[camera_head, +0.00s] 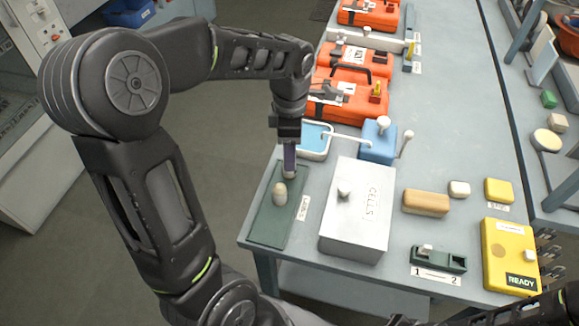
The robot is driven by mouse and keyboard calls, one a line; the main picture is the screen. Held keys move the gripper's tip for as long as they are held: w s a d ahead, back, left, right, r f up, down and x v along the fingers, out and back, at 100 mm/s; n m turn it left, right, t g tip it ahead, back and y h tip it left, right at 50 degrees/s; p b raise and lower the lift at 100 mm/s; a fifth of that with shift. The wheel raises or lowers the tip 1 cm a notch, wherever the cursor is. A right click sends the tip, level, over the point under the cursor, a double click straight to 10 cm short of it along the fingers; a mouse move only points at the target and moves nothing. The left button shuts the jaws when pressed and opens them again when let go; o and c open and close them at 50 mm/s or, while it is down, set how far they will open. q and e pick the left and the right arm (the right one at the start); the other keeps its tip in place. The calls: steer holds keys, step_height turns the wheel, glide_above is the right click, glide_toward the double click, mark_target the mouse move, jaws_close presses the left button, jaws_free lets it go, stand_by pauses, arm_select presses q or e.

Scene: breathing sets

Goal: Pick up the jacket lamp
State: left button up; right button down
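Two small beige rounded pieces are at the dark green mat (262,228) on the near left of the table. The nearer beige piece (280,194) stands free on the mat. The farther beige piece (289,174) is right below my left gripper (289,166), which points straight down over the mat's far end. The fingers are seen edge-on and hide part of this piece, so I cannot tell if they grip it. I cannot tell which piece is the jacket lamp. My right gripper is out of view; only dark arm parts show at the lower right.
A white CELLS box (357,225) stands right of the mat. Orange cases (345,95) line the far table. A tan block (426,203), green holder (438,259) and yellow READY box (510,250) sit right.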

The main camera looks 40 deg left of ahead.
arm_select(q)
steer(key=shift+a+f+p, duration=0.15)
steer(key=shift+f+p, duration=0.45)
steer(key=shift+f, duration=2.05)
jaws_close()
